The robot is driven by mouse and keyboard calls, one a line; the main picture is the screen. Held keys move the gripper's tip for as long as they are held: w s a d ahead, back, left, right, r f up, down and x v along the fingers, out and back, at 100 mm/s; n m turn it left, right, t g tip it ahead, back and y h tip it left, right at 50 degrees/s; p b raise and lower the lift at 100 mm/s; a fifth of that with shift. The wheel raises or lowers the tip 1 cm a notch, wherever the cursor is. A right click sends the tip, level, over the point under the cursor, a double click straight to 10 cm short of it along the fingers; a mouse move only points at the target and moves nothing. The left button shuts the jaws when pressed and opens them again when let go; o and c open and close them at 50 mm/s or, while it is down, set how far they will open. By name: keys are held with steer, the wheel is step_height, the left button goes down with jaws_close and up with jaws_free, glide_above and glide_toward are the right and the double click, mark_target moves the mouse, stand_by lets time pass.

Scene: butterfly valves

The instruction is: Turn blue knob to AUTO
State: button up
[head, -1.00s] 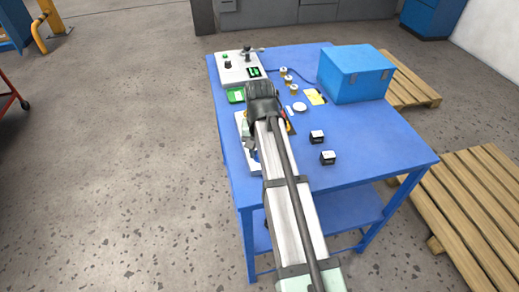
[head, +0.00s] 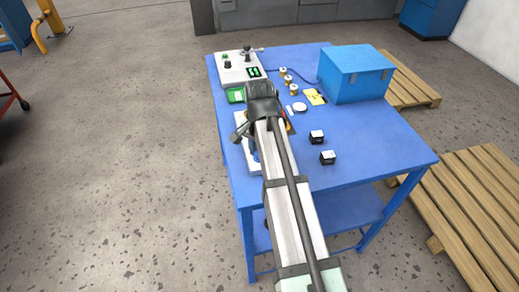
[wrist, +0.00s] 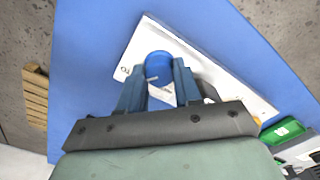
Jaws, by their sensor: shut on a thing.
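The blue knob (wrist: 159,66) sits on a white panel (wrist: 200,65) in the wrist view, with a pale pointer mark on it. My gripper (wrist: 158,78) has its two blue-grey fingers on either side of the knob and is shut on it. In the head view my arm covers the knob; the edge of the white panel (head: 241,128) shows left of the arm on the blue table. I cannot read the marks around the knob well enough to tell its setting.
A control box (head: 238,70) and a green case (head: 236,96) stand beyond the panel. A blue toolbox (head: 355,75) is at the back right. Two small black-and-white blocks (head: 317,137) lie right of my arm. The table's front right is clear.

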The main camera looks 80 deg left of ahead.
steer(key=o, duration=1)
steer(key=shift+o, duration=0.2)
step_height(320, 180, up, 14)
steer(key=shift+w+f, duration=0.1)
stand_by(0.7)
